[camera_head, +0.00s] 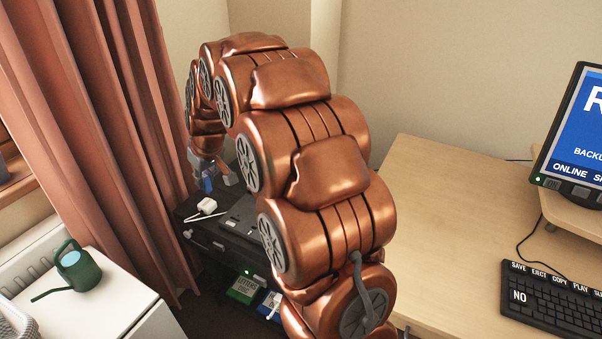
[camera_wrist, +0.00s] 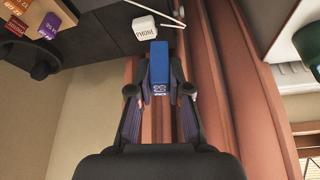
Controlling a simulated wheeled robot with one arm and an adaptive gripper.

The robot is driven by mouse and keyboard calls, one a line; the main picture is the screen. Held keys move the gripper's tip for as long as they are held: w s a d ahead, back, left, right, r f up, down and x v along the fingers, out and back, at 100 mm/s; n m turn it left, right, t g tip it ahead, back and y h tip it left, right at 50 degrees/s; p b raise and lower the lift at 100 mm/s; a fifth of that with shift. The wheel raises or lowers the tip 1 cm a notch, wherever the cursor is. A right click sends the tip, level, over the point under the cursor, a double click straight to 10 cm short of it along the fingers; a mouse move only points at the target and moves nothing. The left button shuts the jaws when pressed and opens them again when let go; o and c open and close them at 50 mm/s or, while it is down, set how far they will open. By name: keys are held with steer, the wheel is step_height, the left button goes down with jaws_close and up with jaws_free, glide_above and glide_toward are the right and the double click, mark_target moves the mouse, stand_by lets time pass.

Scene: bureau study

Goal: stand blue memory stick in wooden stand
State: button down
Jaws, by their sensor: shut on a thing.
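My gripper (camera_head: 213,172) hangs at the far end of my arched copper arm, in front of the curtain and above a black cabinet. In the wrist view my gripper (camera_wrist: 159,88) is shut on the blue memory stick (camera_wrist: 158,70), with a finger on each side. Small white print shows on the stick's near end. In the head view the blue memory stick (camera_head: 207,184) shows as a small blue patch below the gripper.
A white phone charger (camera_head: 207,205) lies on the black cabinet (camera_head: 222,238) below the gripper; it also shows in the wrist view (camera_wrist: 145,28). Several coloured labelled pieces (camera_wrist: 50,25) are at upper left there. A green watering can (camera_head: 78,267) stands left; the desk (camera_head: 430,210) is right.

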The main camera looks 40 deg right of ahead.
steer(key=s+d+f+n+b, duration=0.1)
steer(key=s+d+f+b, duration=0.15)
steer(key=d, duration=0.65)
steer(key=s+d+f+n+y+b, duration=0.15)
steer(key=s+d, duration=0.25)
steer(key=d, duration=0.4)
steer(key=s+d+f+h+b, duration=0.1)
steer(key=s+d+f, duration=0.15)
steer(key=d, duration=0.65)
steer(key=shift+s+d+f, duration=0.1)
steer(key=shift+s+f, duration=0.15)
steer(key=shift+f, duration=1.15)
steer(key=shift+s+f, duration=0.2)
steer(key=shift+f, duration=1.15)
steer(key=shift+y+b, duration=0.25)
steer(key=shift+b, duration=0.35)
steer(key=shift+f+b, duration=0.35)
steer(key=shift+b, duration=0.05)
steer(key=shift+f+b, duration=0.55)
steer(key=shift+f, duration=0.3)
steer(key=c, duration=1)
jaws_free()
